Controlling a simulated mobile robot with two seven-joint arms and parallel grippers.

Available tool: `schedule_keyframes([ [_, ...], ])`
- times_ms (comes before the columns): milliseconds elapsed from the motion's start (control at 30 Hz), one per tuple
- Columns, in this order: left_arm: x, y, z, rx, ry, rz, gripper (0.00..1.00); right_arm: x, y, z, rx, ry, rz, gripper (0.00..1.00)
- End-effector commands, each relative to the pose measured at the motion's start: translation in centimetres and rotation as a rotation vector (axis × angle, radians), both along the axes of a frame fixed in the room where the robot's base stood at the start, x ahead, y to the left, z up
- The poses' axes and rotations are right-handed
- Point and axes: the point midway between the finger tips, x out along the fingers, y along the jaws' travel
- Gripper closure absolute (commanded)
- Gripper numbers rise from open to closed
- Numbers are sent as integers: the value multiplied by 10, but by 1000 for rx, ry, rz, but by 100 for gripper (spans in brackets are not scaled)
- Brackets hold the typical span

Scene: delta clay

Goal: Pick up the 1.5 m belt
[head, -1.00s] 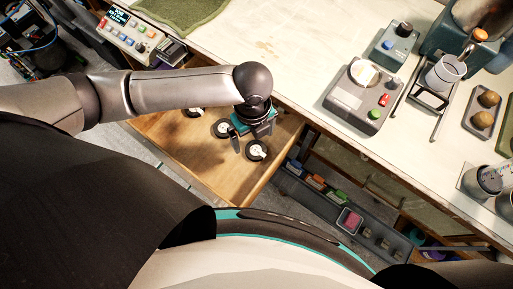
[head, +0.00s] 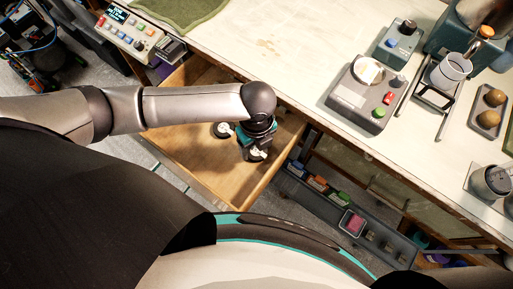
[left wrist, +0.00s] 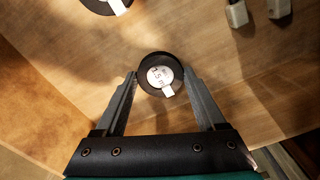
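The 1.5 m belt is a small black coil (left wrist: 146,86) with a round white label reading "1.5 m", lying on the drawer's wooden floor. In the left wrist view it sits between the fingertips of my left gripper (left wrist: 160,76), which is open, one finger on each side. Whether the fingers touch the coil is hard to tell. In the head view my left gripper (head: 255,152) is low inside the drawer, over the coil, and partly hides it. My right gripper is not in view.
The open wooden drawer (head: 190,157) has side walls close around the gripper. Another labelled black coil (head: 222,130) lies just left of it. The workbench (head: 285,60) edge is behind. A grey parts rail (head: 320,205) stands to the right. Two pale blocks (left wrist: 237,14) show in the wrist view.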

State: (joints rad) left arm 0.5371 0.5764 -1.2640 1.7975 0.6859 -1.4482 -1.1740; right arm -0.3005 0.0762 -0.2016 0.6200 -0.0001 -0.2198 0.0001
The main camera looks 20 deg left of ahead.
Motion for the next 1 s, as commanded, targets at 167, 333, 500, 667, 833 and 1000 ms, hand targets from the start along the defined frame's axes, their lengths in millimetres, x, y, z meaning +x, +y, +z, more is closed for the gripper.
schedule_keyframes([
  [167,0,0,0,0,0,0,50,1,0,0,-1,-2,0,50],
  [333,0,0,0,0,0,0,69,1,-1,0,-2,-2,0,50],
  [500,0,0,0,0,0,0,84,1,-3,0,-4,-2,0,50],
  [667,0,0,0,0,0,0,84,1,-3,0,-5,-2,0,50],
  [833,1,0,7,-1,-1,0,84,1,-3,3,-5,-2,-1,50],
  [1000,1,0,28,-2,-2,0,84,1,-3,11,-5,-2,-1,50],
])
